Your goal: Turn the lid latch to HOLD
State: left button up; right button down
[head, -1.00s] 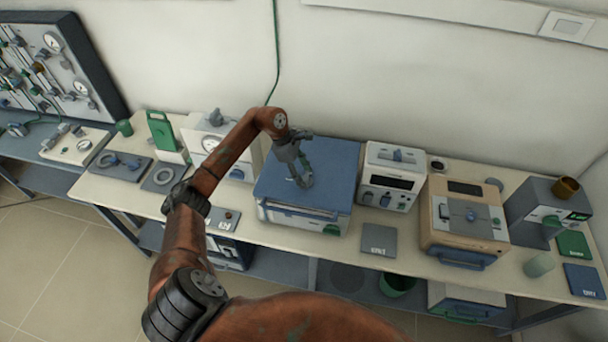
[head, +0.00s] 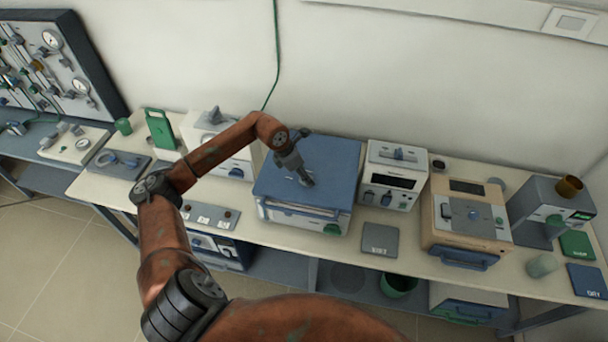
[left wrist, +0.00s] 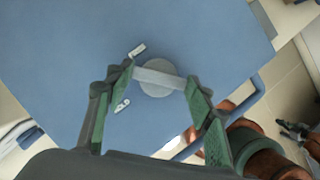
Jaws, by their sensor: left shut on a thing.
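The blue lid (head: 335,165) lies flat on top of the box-shaped furnace (head: 300,218) in the middle of the bench. In the left wrist view, the lid latch (left wrist: 158,78) is a round grey disc with a pale bar across it. My left gripper (head: 306,182) points down at the lid, with its fingers (left wrist: 161,77) at the two ends of that bar, shut on it. A blurred grey end of my right arm (left wrist: 297,130) shows at the right edge.
A white instrument (head: 392,180) stands right of the furnace, with a tan furnace (head: 465,225) beyond it. A grey plate (head: 380,240) lies on the bench in front. A white gauge unit (head: 222,150) stands to the left, behind my left arm.

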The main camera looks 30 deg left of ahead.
pick_arm(q)
jog(key=n+y+b, duration=0.1)
jog(key=n, duration=0.3)
jog(key=shift+d+n+t+y+b, duration=0.2)
jog(key=shift+n+t+y+b, duration=0.1)
jog(key=shift+y+b, duration=0.1)
jog(key=n+y+b, duration=0.1)
jog(key=n+b, duration=0.1)
jog(key=n, duration=0.2)
jog(key=shift+d+y, duration=0.1)
jog(key=shift+y, duration=0.2)
jog(key=shift+n+y+b, duration=0.3)
jog(key=shift+n+b, duration=0.15)
jog(key=shift+n, duration=0.35)
jog(key=shift+r, duration=0.1)
jog(key=o, duration=1.2)
jog(key=shift+c, duration=0.2)
